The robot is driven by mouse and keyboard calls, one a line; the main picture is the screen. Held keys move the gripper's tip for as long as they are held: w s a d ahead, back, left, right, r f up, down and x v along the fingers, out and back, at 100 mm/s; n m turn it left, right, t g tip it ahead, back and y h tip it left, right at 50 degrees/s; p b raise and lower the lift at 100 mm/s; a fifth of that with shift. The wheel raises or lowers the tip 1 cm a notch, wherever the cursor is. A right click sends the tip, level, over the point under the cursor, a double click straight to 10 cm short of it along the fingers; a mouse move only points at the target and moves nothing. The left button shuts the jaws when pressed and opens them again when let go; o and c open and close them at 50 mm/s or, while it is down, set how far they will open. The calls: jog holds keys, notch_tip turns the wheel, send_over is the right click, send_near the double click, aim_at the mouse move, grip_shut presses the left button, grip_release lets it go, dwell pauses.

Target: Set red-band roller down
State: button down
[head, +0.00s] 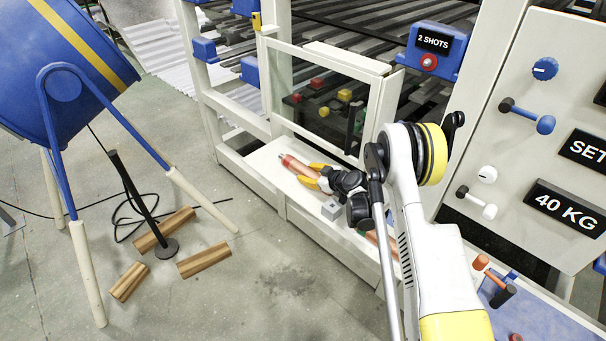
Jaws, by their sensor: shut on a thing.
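The red-band roller (291,163) is an orange-brown cylinder with a reddish band and a metal pin at its far left end. It lies along the white ledge (262,166) below the framed dark window. My gripper (311,177), with yellow fingers, is shut on the roller near its middle. The gripper and wrist hide the roller's right part. I cannot tell whether the roller touches the ledge. Another orange-brown cylinder (372,237) shows partly behind my arm, farther right on the ledge.
A small grey block (331,209) sits on the ledge beside my wrist. The window frame (375,108) stands close behind. A control panel (545,130) is at right.

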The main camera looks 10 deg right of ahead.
jog(key=shift+w+d+f, duration=0.15)
jog(key=shift+w, duration=0.1)
jog(key=shift+s, duration=0.1)
jog(key=c, duration=0.9)
grip_release()
jog(key=shift+d, duration=0.1)
jog(key=shift+s+d+r, duration=0.1)
jog(key=shift+s+r, duration=0.1)
jog(key=shift+r, duration=0.05)
jog(key=p+v, duration=0.2)
jog(key=v, duration=0.8)
jog(key=shift+s+d+p, duration=0.2)
jog(key=shift+s+p, duration=0.15)
jog(key=shift+s+d+r, duration=0.15)
jog(key=shift+s+r, duration=0.15)
jog(key=shift+o, duration=0.5)
